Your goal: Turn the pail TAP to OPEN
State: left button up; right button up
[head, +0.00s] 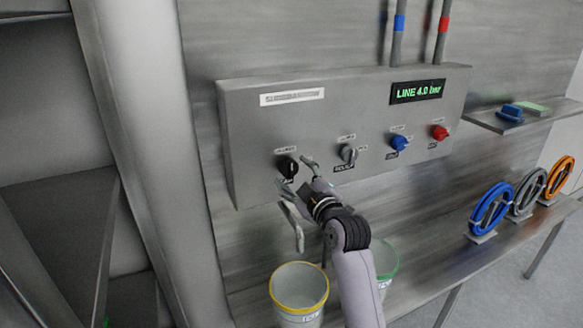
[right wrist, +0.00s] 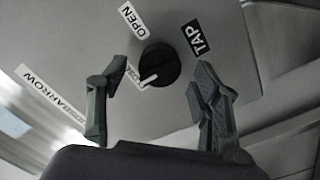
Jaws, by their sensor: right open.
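The TAP knob (head: 287,166) is the black round knob at the left end of the grey control box. In the right wrist view, the black knob (right wrist: 160,62) lies between and beyond my fingertips. Its white mark points down-left, away from the OPEN label (right wrist: 131,21) and towards a label partly hidden by the left finger. The TAP label (right wrist: 196,37) is to its right. My right gripper (head: 296,173) is open, close to the knob with one finger on each side; I see no clear contact. It also shows in the right wrist view (right wrist: 160,78). My left gripper is not in view.
Grey (head: 348,153), blue (head: 399,143) and red (head: 439,132) knobs sit right of the black one on the box (head: 240,110). A display (head: 417,91) reads "LINE 4.0 bar". A yellow-rimmed pail (head: 298,312) and a green-rimmed pail (head: 387,262) stand below. Coiled hoses stand right.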

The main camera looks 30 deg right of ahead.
jog(key=shift+w+d, duration=0.1)
jog(key=shift+w, duration=1.2)
jog(key=c, duration=1.2)
jog(key=shift+o, duration=0.2)
